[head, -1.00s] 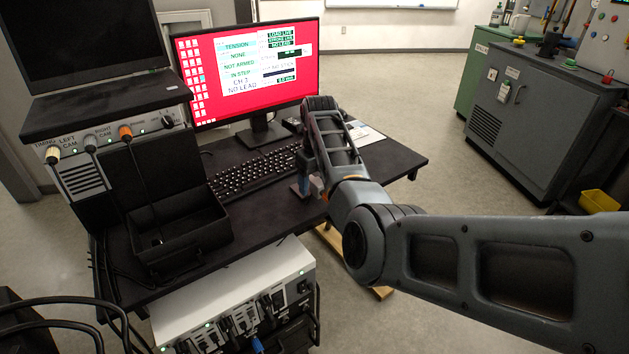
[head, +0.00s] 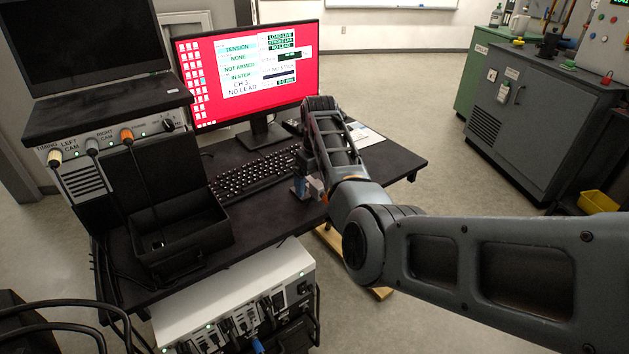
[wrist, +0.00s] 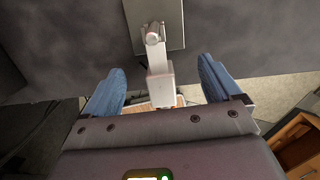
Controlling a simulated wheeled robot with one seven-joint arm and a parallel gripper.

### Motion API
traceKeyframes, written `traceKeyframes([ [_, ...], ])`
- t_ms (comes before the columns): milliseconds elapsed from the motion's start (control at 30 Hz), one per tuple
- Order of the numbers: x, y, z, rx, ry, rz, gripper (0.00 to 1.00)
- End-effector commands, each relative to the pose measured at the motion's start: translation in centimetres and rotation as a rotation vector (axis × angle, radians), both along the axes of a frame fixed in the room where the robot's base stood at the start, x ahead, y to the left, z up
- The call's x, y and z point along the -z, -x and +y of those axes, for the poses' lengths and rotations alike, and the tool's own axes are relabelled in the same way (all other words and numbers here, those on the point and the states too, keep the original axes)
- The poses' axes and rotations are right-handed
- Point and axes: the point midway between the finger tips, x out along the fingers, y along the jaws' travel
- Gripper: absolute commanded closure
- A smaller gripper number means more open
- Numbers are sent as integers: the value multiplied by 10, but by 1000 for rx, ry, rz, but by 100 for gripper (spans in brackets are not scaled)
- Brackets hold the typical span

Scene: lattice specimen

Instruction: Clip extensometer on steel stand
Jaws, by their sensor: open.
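My gripper (wrist: 161,90) is open, its two blue fingers apart in the wrist view. Between and beyond them is a slim pale metal upright (wrist: 160,80) with a round knob-like end (wrist: 152,38), over a flat grey plate (wrist: 172,14). It looks like the steel stand; neither finger visibly touches it. I cannot make out which part, if any, is the extensometer. In the head view my gripper (head: 303,187) is low over the right front part of the black desk, mostly hidden by my arm.
A keyboard (head: 255,173) and a red-screened monitor (head: 250,75) are left of and behind my gripper. An open black case (head: 180,240) with a cable stands at the left. A white box of plugs (head: 235,300) is below the desk.

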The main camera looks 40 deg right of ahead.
Motion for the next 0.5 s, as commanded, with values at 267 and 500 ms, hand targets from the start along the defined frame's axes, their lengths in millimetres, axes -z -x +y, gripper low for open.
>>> traceKeyframes([
  [267, -22, 2, 0, 0, 1, 0, 9],
  [500, -37, 3, 1, 0, 1, 0, 9],
])
